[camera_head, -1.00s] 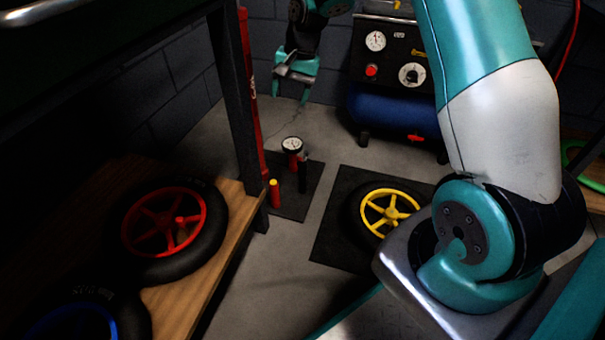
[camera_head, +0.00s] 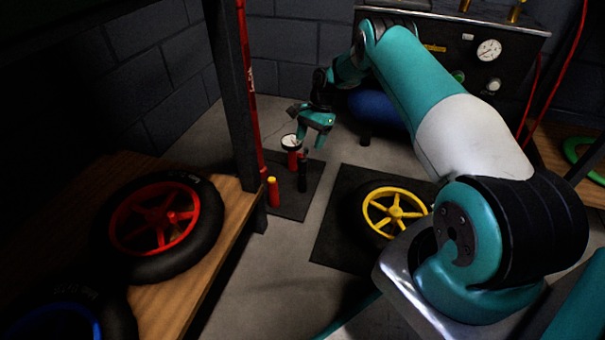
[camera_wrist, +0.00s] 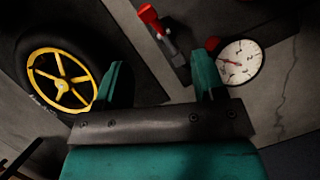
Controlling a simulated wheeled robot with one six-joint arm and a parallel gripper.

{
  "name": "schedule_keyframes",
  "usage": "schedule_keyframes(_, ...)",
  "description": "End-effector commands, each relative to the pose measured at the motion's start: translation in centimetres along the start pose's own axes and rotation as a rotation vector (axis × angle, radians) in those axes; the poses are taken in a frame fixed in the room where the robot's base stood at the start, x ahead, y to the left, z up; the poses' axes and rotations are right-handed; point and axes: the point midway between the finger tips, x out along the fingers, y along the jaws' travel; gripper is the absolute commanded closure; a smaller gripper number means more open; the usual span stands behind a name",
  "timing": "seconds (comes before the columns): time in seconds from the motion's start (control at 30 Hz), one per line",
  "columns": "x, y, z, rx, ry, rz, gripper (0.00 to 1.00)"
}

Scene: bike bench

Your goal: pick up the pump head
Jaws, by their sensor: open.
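A small dark mat (camera_head: 288,207) bears a white-faced gauge on a red body (camera_head: 291,143), a black upright piece (camera_head: 302,174) and a short red cylinder with a yellow top (camera_head: 273,192). I cannot tell for sure which is the pump head; the black piece may be it. My gripper (camera_head: 309,139) is open and empty, above and just behind these pieces. In the wrist view, the gap of my gripper (camera_wrist: 160,64) faces a dark piece (camera_wrist: 169,46) with red beside it, while the gauge (camera_wrist: 240,63) lies right of the fingers.
A yellow-spoked wheel (camera_head: 394,211) lies on a larger dark mat (camera_head: 331,245) to the right. A red-spoked wheel (camera_head: 155,222) lies on the wooden bench (camera_head: 239,205) at left. A dark post and red pole stand left of the small mat. A compressor with a blue tank (camera_head: 376,108) stands behind.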

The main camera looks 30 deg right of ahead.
Motion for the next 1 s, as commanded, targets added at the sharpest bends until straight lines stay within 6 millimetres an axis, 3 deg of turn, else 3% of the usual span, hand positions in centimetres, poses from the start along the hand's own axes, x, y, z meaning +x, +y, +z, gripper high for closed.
schedule_keyframes(0.03,1.6,0.0,-0.2,-0.001,0.000,0.001,0.37)
schedule_keyframes(0.1,2.5,0.0,-0.1,-0.001,0.000,0.000,0.37)
schedule_keyframes(0.43,4.2,-0.2,-0.1,-0.001,0.001,-0.001,0.37)
schedule_keyframes(0.73,8.2,-0.6,-0.3,-0.001,0.000,0.000,0.37)
schedule_keyframes(1.0,8.4,-0.6,-0.1,-0.001,0.001,-0.001,0.37)
